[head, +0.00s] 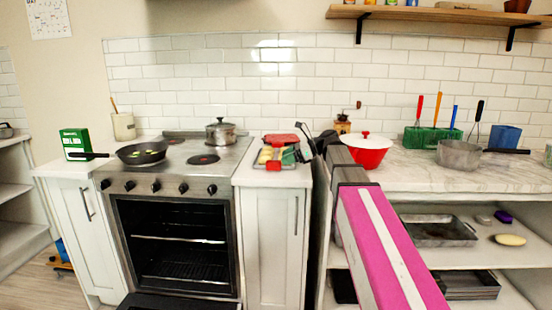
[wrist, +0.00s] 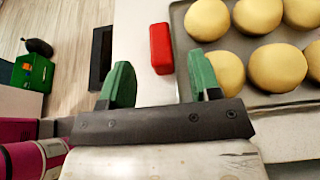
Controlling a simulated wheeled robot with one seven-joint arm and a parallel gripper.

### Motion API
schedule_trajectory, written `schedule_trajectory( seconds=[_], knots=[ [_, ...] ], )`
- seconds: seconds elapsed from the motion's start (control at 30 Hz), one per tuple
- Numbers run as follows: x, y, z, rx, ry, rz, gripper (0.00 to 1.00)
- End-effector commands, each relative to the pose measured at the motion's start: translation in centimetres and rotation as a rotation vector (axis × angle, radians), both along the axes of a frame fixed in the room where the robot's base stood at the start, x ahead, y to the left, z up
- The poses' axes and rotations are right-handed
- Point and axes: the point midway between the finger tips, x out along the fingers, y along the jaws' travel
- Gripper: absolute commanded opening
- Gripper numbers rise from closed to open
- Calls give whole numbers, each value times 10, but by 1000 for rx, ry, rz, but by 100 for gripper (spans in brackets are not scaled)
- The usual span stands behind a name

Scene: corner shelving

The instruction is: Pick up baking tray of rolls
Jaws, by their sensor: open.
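The baking tray of rolls (head: 266,160) lies on the white counter just right of the stove, with several pale yellow rolls on it. In the wrist view the grey metal tray (wrist: 181,30) fills the upper right, with round rolls (wrist: 257,68) on it. A red block (wrist: 161,48), which looks like a grip on the tray's edge, lies beyond my fingertips. Red also shows at the tray's near end (head: 274,165) in the head view. My gripper (wrist: 162,78) is open with green fingers, and nothing is between them. The red block lies ahead of the gap, apart from both fingers.
The stove (head: 180,172) with a frying pan (head: 142,153) and a steel pot (head: 221,132) is left of the tray. The oven below stands open. A red bowl with a white lid (head: 368,157) stands right of the tray, near my arm.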

Motion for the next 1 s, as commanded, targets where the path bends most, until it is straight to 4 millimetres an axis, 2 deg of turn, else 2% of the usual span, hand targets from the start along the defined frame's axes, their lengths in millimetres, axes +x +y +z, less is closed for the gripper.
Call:
schedule_trajectory(
  seconds=[0.23, 0.5, 0.53, 0.7, 1.0],
  knots=[
    [1, 34, -14, -1, 1, 2, 57],
    [1, 39, -16, 0, 0, 0, 57],
    [1, 39, -16, 0, 0, 0, 54],
    [1, 39, -16, 0, 0, 0, 0],
    [1, 39, -15, 2, -2, 0, 0]
  ],
)
